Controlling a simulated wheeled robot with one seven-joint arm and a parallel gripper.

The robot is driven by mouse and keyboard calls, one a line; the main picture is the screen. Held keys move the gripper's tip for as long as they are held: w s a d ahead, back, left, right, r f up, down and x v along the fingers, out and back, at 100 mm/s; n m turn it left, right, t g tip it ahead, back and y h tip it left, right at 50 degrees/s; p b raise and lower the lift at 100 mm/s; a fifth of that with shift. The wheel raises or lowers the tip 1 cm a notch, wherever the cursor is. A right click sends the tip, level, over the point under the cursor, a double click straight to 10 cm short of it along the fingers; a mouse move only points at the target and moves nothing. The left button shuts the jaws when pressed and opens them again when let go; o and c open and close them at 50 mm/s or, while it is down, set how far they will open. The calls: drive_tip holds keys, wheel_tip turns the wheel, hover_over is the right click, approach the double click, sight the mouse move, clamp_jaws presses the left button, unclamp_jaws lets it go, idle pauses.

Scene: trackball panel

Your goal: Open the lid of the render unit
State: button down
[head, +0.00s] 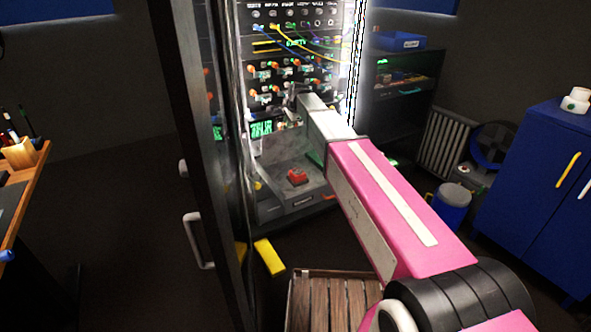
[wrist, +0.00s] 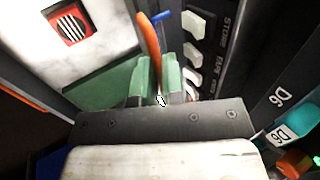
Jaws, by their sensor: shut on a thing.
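My gripper (wrist: 157,82) has green fingertips closed around the lower end of a thin, curved orange piece (wrist: 150,42) in the wrist view. A small blue piece (wrist: 162,17) shows just behind it. In the head view my gripper (head: 291,98) is at the front of the tall lit panel (head: 284,50), and the contact there is too small to make out. The wrist view shows a pale surface with a red striped square (wrist: 70,25) at the left and a green plate (wrist: 103,85) below it. I cannot tell which part is the render unit's lid.
A dark upright door-like frame with a metal handle (head: 197,241) stands close at the left of the panel. A grey ledge bears a red block (head: 298,176). A slatted wooden crate (head: 335,302) is below my arm. A blue cabinet (head: 540,185) stands at right.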

drive_tip(key=shift+w, duration=0.1)
drive_tip(key=shift+w+a+r, duration=0.1)
drive_tip(key=shift+w+a, duration=0.35)
drive_tip(key=shift+w, duration=0.2)
drive_tip(key=shift+w+a+r, duration=0.1)
drive_tip(key=shift+w+a, duration=0.35)
drive_tip(key=shift+w, duration=0.15)
